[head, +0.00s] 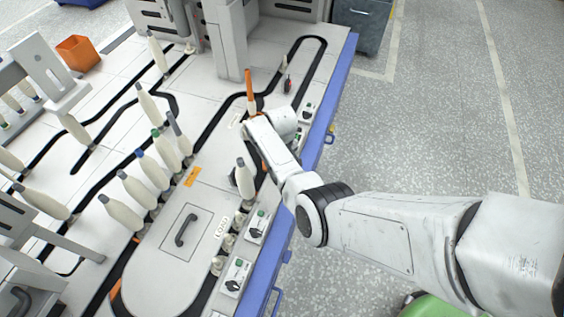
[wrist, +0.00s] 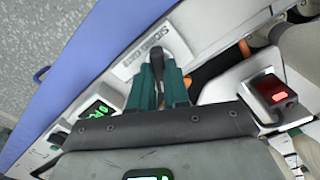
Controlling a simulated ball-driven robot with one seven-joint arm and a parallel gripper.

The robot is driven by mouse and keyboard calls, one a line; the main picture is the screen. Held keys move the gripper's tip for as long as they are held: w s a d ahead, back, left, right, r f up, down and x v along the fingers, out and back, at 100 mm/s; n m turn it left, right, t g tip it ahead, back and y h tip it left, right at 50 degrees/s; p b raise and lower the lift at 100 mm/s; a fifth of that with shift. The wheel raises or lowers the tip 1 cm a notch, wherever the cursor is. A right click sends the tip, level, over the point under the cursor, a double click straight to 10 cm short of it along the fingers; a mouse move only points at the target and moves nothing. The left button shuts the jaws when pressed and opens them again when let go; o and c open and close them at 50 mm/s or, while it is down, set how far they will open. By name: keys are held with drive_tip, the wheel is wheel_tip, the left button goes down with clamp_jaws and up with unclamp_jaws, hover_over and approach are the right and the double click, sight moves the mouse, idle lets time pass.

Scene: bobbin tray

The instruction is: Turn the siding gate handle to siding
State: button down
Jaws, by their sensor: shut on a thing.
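The siding gate handle (wrist: 157,58) is a dark lever beside a pale plate lettered "SIDING GATE" (wrist: 148,42) in the wrist view. My gripper (wrist: 160,74) has two teal fingers, one on each side of the handle, and is shut on it. The handle's lower part is hidden between the fingers. In the head view my white forearm and wrist reach over the machine's right side and hide the handle and the fingertips.
A box with a red light (wrist: 279,95) stands right of my gripper, and a green display (wrist: 97,110) lies left. Cream bobbins (head: 246,180) stand close to my wrist in the head view. A blue edge rail (head: 325,115) borders the machine.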

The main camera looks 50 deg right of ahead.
drive_tip(key=c, duration=1.1)
unclamp_jaws()
wheel_tip(320, 180, up, 11)
drive_tip(key=p, duration=0.5)
drive_tip(key=shift+f, duration=0.15)
drive_tip(key=s+a+r, duration=0.2)
drive_tip(key=s+a, duration=0.3)
drive_tip(key=s, duration=0.4)
drive_tip(key=s+a+r+n+t, duration=0.1)
drive_tip(key=s+a+r, duration=0.25)
drive_tip(key=s, duration=0.45)
drive_tip(key=s+a+r, duration=0.1)
drive_tip(key=s+a, duration=0.5)
drive_tip(key=s, duration=0.3)
wheel_tip(320, 180, up, 22)
drive_tip(key=p, duration=2.1)
drive_tip(key=shift+s, duration=0.4)
